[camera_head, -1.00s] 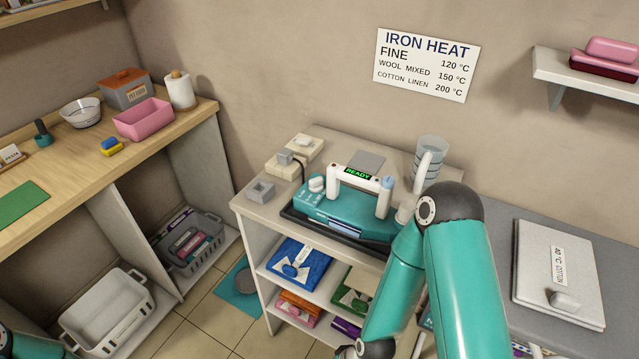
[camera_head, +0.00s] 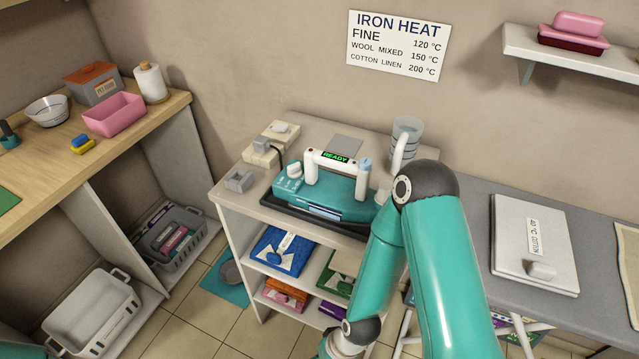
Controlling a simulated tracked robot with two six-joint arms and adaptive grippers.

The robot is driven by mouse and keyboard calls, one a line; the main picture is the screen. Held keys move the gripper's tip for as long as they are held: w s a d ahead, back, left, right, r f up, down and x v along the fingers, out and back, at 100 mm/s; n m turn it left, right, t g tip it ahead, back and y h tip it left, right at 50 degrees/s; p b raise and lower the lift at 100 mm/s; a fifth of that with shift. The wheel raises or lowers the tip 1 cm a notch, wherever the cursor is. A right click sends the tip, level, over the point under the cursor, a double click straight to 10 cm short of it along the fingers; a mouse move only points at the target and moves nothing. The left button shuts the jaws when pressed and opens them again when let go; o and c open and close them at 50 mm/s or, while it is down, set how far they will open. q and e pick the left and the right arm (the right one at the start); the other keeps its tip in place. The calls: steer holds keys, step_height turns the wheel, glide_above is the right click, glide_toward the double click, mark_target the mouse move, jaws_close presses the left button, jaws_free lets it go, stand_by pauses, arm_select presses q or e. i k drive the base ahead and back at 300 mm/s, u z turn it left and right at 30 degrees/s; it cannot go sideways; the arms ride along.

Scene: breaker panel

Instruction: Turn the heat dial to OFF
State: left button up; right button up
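The teal iron (camera_head: 335,192) with a white handle rests on a dark tray (camera_head: 290,209) on top of the small white cabinet. A green READY display (camera_head: 336,156) is on its handle. A white round knob, apparently the heat dial (camera_head: 294,170), sits at the left end of the iron's top. Its setting is too small to read. My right arm comes up from the bottom right, bends beside the iron's right end, and runs down in front of the cabinet. Its wrist is at the bottom edge and its fingers are out of frame. My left gripper is not in view.
A jug (camera_head: 407,130) stands behind the iron's right end. Wall sockets or plugs (camera_head: 270,145) and a small grey block (camera_head: 238,181) are at its left. A heat chart (camera_head: 397,45) hangs above.

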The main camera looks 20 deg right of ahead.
mark_target(294, 170)
steer(key=z, duration=0.65)
steer(key=k, duration=1.05)
steer(key=u, duration=0.7)
steer(key=i, duration=1)
steer(key=z, duration=0.05)
